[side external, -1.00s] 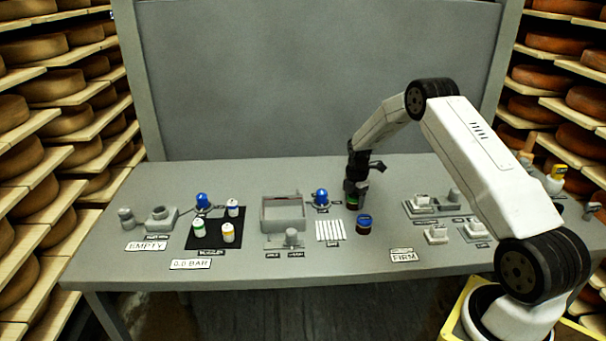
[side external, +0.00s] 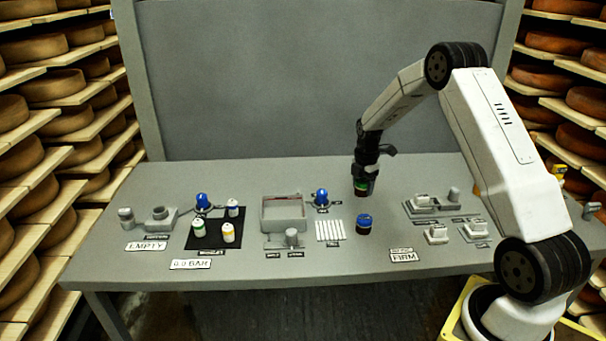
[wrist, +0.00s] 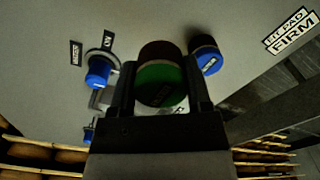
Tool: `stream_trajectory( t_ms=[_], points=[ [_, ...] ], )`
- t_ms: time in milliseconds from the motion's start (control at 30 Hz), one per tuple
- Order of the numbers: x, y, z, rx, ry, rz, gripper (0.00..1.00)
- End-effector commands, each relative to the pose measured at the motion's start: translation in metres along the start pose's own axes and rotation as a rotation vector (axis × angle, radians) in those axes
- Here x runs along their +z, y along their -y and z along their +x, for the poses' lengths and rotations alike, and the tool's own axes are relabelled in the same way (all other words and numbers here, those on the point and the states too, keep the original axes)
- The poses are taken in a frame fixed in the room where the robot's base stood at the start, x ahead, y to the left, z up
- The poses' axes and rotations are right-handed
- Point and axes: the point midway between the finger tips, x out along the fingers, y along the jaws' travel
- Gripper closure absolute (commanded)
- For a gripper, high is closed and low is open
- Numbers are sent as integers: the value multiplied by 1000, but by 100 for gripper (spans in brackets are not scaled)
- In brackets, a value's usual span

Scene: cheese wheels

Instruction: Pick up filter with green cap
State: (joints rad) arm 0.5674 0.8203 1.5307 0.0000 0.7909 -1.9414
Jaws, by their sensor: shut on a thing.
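The filter with the green cap (wrist: 160,84) is a dark cylinder held between the two fingers in the wrist view. In the side view the green-capped filter (side external: 361,185) is at the lower end of my arm, apparently a little above the table. My gripper (side external: 364,180) is shut on it; the fingers also show in the wrist view (wrist: 160,95). A second filter with a blue cap (side external: 364,224) stands upright on the table in front of my gripper. That blue-capped filter is also right of the held one in the wrist view (wrist: 206,55).
A black mat (side external: 205,240) with several capped bottles lies at the left. A grey open box (side external: 283,226), blue knobs (side external: 321,195) and a white ribbed pad (side external: 330,231) lie mid-table. Grey fixtures (side external: 437,235) and a FIRM label (side external: 403,256) are at the right. The back of the table is mostly clear.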

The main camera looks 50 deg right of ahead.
Motion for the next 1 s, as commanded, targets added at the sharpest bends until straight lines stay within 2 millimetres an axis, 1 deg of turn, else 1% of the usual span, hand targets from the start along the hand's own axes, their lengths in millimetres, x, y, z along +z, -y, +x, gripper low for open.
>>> stream_trajectory(
  t_ms=[33, 100, 400, 600, 800, 1000],
  points=[
    [-1, 5, -9, 3, 1, 0, 94],
    [-3, 13, -17, 3, 1, 0, 94],
    [-15, 55, -36, 1, 1, 0, 94],
    [-22, 79, -46, 1, 0, -1, 94],
    [-26, 93, -53, 1, 1, 0, 94],
    [-28, 99, -55, 0, 0, 0, 94]
  ],
)
